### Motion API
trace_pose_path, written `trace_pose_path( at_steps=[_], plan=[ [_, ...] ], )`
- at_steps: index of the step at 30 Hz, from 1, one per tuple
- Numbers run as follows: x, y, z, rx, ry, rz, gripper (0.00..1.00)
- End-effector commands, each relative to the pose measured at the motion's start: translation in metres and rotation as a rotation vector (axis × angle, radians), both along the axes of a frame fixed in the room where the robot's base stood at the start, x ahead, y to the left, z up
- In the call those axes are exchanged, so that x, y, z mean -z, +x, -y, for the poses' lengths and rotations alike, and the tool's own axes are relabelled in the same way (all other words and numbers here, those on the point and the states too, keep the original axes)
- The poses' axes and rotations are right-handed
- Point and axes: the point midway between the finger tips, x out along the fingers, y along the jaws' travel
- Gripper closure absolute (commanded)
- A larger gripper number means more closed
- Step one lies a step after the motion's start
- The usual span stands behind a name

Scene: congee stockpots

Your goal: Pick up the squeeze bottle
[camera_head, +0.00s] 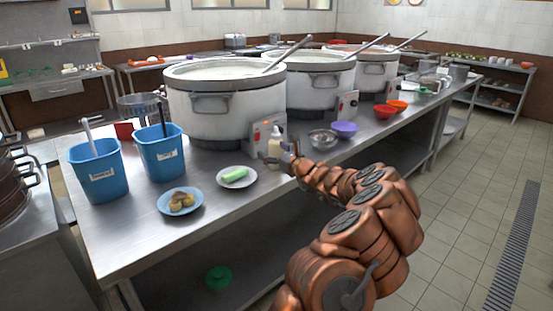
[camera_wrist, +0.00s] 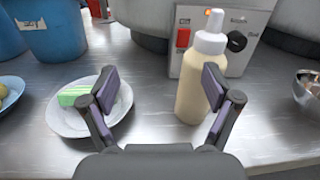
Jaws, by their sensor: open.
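The squeeze bottle (camera_wrist: 190,92) is cream-coloured with a white cap and stands upright on the steel table, in front of a pot's control box. In the head view the bottle (camera_head: 274,143) shows just beyond the end of my arm. My gripper (camera_wrist: 157,85) is open and empty. In the wrist view the bottle is right of the middle between the fingers, and the right finger overlaps its right side. I cannot tell whether that finger touches it. In the head view my gripper (camera_head: 283,157) is small and partly hidden by the arm.
A plate with a green block (camera_head: 236,176) lies left of the bottle. A blue plate (camera_head: 181,201) and two blue bins (camera_head: 97,172) are further left. A metal bowl (camera_head: 323,140) and a purple bowl (camera_head: 344,129) are to the right. Large stockpots (camera_head: 210,115) stand behind.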

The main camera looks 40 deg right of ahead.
Motion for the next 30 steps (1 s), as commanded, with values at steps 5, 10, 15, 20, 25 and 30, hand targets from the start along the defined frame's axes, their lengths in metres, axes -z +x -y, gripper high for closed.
trace_pose_path(
  at_steps=[5,10,15,20,25,30],
  plan=[
    [0.031,-0.021,0.044,0.101,0.077,-0.009,0.12],
    [0.035,-0.016,0.052,0.116,0.089,-0.011,0.12],
    [0.033,-0.002,0.055,0.116,0.084,-0.009,0.12],
    [0.033,0.006,0.056,0.114,0.084,-0.008,0.12],
    [0.035,0.022,0.058,0.111,0.085,-0.010,0.12],
    [0.035,0.038,0.063,0.114,0.083,-0.010,0.12]
  ],
)
